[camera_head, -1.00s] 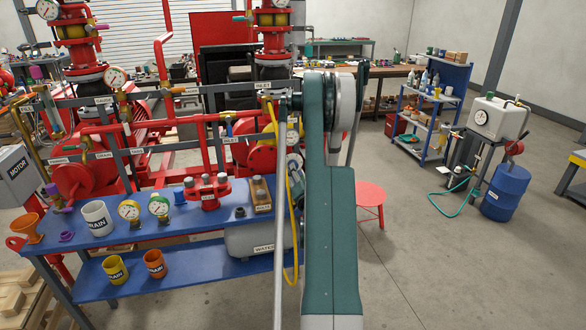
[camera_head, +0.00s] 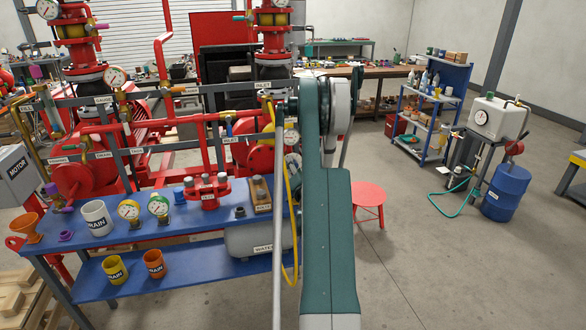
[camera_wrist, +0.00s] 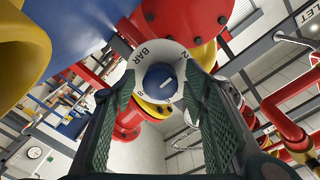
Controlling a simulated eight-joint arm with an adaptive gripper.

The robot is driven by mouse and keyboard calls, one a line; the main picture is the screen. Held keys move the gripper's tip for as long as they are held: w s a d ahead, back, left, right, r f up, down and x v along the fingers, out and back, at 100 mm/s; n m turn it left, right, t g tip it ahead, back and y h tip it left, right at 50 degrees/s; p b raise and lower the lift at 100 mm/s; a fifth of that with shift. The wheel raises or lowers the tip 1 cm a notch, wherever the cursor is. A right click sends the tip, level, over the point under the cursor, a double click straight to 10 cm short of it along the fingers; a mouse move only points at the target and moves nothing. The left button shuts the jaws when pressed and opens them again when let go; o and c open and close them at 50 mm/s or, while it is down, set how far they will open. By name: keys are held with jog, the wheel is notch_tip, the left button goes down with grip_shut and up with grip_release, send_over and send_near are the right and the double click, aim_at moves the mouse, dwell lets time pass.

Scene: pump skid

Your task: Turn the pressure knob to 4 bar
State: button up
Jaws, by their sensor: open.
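In the wrist view a round blue knob (camera_wrist: 159,80) with a short white line on its face sits in the middle of a white dial ring (camera_wrist: 147,54). The ring carries the letters BAR, a 2 at upper right and what looks like an 8 at lower left. My gripper (camera_wrist: 160,88) is open, with one green ridged finger on each side of the knob. I cannot tell whether either finger touches it. The white line slants toward the upper right of the picture. In the head view my arm hides the knob and most of the gripper.
A red flange (camera_wrist: 185,18) and a blue rounded body (camera_wrist: 75,25) lie close around the dial. A yellow part (camera_wrist: 20,55) fills the upper left. In the head view, the blue bench (camera_head: 150,232) with gauges stands left of my arm, and a red stool (camera_head: 369,196) stands right.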

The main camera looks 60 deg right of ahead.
jog(key=shift+x, duration=0.9)
jog(key=shift+c, duration=0.6)
jog(key=c, duration=0.8)
jog(key=shift+o, duration=0.2)
jog(key=shift+m+b, duration=0.4)
jog(key=shift+m, duration=0.1)
jog(key=m+b, duration=0.2)
jog(key=m, duration=0.2)
jog(key=shift+a+m, duration=0.1)
jog(key=shift+m, duration=0.3)
jog(key=m+b, duration=0.2)
jog(key=m, duration=0.3)
jog(key=shift+r+m+y, duration=0.15)
jog(key=shift+m+y, duration=0.15)
jog(key=shift+y, duration=0.1)
